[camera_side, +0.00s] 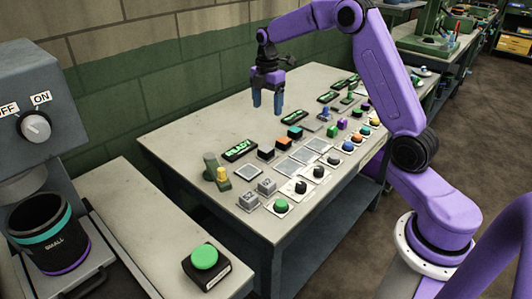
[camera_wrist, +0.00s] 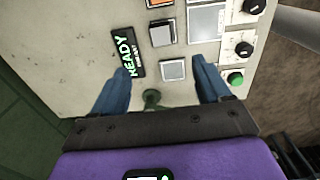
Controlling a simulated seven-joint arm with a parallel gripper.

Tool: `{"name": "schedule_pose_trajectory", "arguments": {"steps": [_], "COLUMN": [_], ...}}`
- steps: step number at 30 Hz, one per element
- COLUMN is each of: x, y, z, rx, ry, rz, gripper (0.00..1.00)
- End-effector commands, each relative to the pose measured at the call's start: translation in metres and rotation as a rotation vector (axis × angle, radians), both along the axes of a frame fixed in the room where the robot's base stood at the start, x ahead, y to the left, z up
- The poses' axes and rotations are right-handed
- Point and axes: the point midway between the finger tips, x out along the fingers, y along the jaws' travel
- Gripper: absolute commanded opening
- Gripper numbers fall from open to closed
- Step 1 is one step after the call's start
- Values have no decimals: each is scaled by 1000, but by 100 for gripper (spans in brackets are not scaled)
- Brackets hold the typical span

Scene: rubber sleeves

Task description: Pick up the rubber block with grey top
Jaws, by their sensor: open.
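A small dark block with a light grey top (camera_side: 266,153) stands on the table beside the READY sign, in front of an orange-topped block. In the wrist view this grey-topped block (camera_wrist: 162,33) lies just beyond the line of my fingertips, right of the sign. My gripper (camera_side: 267,107) hangs above the table with its blue fingers pointing down, apart and empty. In the wrist view my gripper (camera_wrist: 161,68) has its fingers spread wide, with a grey square (camera_wrist: 173,70) seen between them. Nothing hides the block's top.
The READY sign (camera_side: 240,150) and orange-topped block (camera_side: 283,143) flank the block. Flat grey pads (camera_side: 287,167), black knobs (camera_side: 301,187), a green button (camera_side: 281,205) and a green-and-yellow lever (camera_side: 217,174) stand nearby. The table's left rear (camera_side: 190,130) is clear.

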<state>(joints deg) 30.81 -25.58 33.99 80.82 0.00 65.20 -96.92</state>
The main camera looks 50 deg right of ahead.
Motion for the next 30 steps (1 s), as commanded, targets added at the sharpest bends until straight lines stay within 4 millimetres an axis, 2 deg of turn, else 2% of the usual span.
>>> {"name": "schedule_pose_trajectory", "arguments": {"steps": [15, 25, 30], "x": [-2, -1, -1], "y": [1, 3, 6], "z": [-94, -119, -143], "rx": [0, 0, 0], "ry": [4, 2, 3], "rz": [-1, -1, 0], "gripper": [77, 77, 77]}}
